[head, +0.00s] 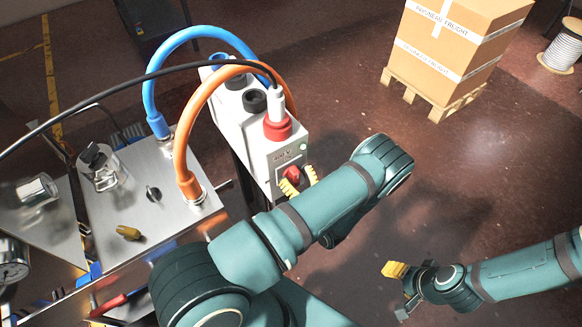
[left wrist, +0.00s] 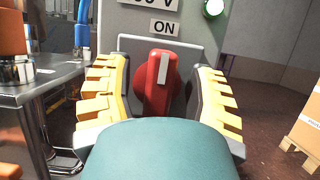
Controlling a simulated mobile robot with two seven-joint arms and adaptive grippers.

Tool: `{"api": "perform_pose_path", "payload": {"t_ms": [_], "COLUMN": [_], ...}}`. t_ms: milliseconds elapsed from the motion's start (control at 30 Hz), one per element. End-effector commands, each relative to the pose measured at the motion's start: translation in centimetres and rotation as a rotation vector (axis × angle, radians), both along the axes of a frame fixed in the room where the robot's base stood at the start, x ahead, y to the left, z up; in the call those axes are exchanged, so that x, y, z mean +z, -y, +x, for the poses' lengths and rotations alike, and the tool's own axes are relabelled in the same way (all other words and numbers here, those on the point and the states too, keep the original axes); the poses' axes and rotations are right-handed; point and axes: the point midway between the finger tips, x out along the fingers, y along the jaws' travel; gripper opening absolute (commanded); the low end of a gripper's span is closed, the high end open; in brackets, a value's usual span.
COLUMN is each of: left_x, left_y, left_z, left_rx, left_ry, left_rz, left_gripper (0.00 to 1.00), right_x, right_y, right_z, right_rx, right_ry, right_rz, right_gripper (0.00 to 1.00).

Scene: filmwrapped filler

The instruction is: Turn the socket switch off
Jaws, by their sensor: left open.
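The socket box (head: 268,140) is a pale grey housing on a post, with a red plug socket on top holding a white plug (head: 278,103). The red rotary switch (head: 292,174) is on its front face. In the left wrist view the red switch (left wrist: 160,82) stands upright, its white mark pointing up at the label "ON" (left wrist: 164,28). A green lamp (left wrist: 213,8) is lit above it. My left gripper (left wrist: 165,95) is open, its yellow fingers on either side of the switch; I cannot tell whether they touch it. My right gripper (head: 398,288) is low at right, away from the box.
A steel table (head: 150,215) with knobs and fittings stands left of the box. Blue (head: 150,90) and orange (head: 185,130) hoses and a black cable arch above it. A carton (head: 460,45) on a pallet (head: 430,98) stands at back right. Open floor lies between.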

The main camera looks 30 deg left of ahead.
Motion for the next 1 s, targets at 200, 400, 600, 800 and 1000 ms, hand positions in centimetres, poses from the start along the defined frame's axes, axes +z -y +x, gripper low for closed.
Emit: {"api": "perform_pose_path", "payload": {"t_ms": [200, 400, 600, 800, 1000], "left_x": [0.15, 0.13, 0.13, 0.16, 0.14], "left_y": [-0.12, -0.12, -0.13, -0.15, -0.18], "left_z": [0.03, 0.02, 0.02, 0.03, 0.01], "left_rx": [-0.001, -0.001, -0.001, -0.001, 0.0], "left_ry": [0.001, 0.001, 0.001, 0.002, 0.031], "left_rz": [0.0, 0.0, 0.0, -0.001, -0.012], "left_gripper": [0.55, 0.47, 0.0, 0.0, 0.0], "right_x": [0.15, 0.12, 0.14, 0.13, -0.04], "right_y": [0.01, 0.02, 0.01, 0.01, 0.01], "right_z": [-0.07, -0.06, -0.06, -0.05, -0.03], "right_rx": [0.0, 0.0, 0.001, 0.0, 0.0], "right_ry": [-0.002, -0.002, -0.002, -0.001, -0.001], "right_rz": [0.0, 0.0, 0.0, 0.0, 0.0], "right_gripper": [0.55, 0.55, 0.55, 0.55, 0.55]}}
